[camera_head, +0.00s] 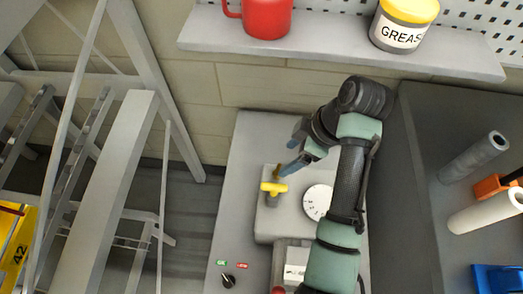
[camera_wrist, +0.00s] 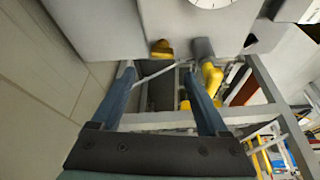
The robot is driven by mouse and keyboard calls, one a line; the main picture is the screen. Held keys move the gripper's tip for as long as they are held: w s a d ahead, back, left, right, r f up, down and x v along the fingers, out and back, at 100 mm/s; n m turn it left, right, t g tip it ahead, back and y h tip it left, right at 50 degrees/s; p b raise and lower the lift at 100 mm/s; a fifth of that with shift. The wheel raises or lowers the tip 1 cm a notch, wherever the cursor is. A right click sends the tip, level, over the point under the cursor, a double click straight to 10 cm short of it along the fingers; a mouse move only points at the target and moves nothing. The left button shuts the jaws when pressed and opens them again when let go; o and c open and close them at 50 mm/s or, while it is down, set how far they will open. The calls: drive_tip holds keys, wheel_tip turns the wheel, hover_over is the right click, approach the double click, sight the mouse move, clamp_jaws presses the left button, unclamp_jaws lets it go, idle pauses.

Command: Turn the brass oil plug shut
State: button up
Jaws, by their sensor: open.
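The brass oil plug (camera_wrist: 162,50) is a small dull-gold knob on the side of the grey machine housing (camera_wrist: 165,20) in the wrist view. In the head view a bit of the plug (camera_head: 276,170) shows just behind the yellow T-handle (camera_head: 273,187). That handle, on a grey stem, also shows right of the plug in the wrist view (camera_wrist: 211,78). My gripper (camera_wrist: 158,70) is open and empty, its blue fingers spread on either side of the plug's line, apparently short of it. In the head view my gripper (camera_head: 288,160) is beside the plug; contact cannot be told.
A white dial (camera_head: 317,202) sits on the housing close to my arm. Below are a black knob (camera_head: 228,281) and small green and red labels. A shelf (camera_head: 340,55) above holds a red mug (camera_head: 267,18) and a grease tin (camera_head: 403,25). Conveyor framing (camera_head: 105,190) stands left.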

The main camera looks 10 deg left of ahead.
sight(277, 169)
drive_tip(key=shift+s+a+f, duration=0.15)
drive_tip(key=shift+f, duration=0.35)
drive_tip(key=shift+x, duration=2.85)
clamp_jaws()
